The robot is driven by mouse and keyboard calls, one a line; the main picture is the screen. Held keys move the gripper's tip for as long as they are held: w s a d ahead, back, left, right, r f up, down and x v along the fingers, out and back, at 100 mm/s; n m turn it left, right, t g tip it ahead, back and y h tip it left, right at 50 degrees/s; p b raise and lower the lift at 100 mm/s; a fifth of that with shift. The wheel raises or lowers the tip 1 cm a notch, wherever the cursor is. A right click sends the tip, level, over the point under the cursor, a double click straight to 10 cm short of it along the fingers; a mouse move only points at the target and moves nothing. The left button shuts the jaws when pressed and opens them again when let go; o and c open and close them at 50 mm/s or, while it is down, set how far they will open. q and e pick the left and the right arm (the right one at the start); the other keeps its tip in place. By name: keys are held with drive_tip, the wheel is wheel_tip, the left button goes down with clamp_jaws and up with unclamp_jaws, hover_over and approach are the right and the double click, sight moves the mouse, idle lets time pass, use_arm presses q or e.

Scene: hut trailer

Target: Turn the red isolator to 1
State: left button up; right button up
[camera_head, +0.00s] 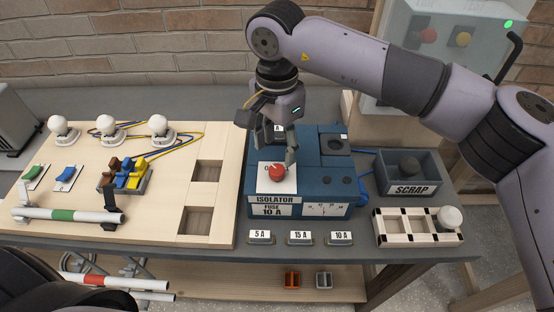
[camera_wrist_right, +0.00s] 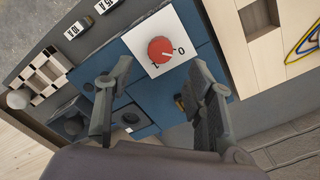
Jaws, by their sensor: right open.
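The red isolator (camera_head: 277,174) is a round red knob on a white plate, on top of the blue box labelled ISOLATOR (camera_head: 300,205). In the right wrist view the red knob (camera_wrist_right: 160,49) sits on its white plate, with a 0 and a 1 printed beside it. My right gripper (camera_head: 277,150) is open and empty, just above and behind the knob. In the right wrist view its two fingers (camera_wrist_right: 155,88) are spread apart, with the knob beyond their tips, not between them. My left gripper is not in view.
A wooden board (camera_head: 150,225) with white bulbs, switches and a green-banded tube lies left of the box. A SCRAP bin (camera_head: 441,180) and a wooden rack (camera_head: 382,237) stand right. Several labelled fuses (camera_head: 299,238) lie along the front edge. A grey panel (camera_head: 400,50) stands behind.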

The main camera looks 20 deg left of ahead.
sight(277, 169)
wheel_tip(277, 169, down, 7)
drive_tip(key=shift+r+p, duration=0.15)
drive_tip(key=shift+p, duration=0.6)
drive_tip(key=c, duration=1.2)
drive_tip(key=shift+o, duration=0.2)
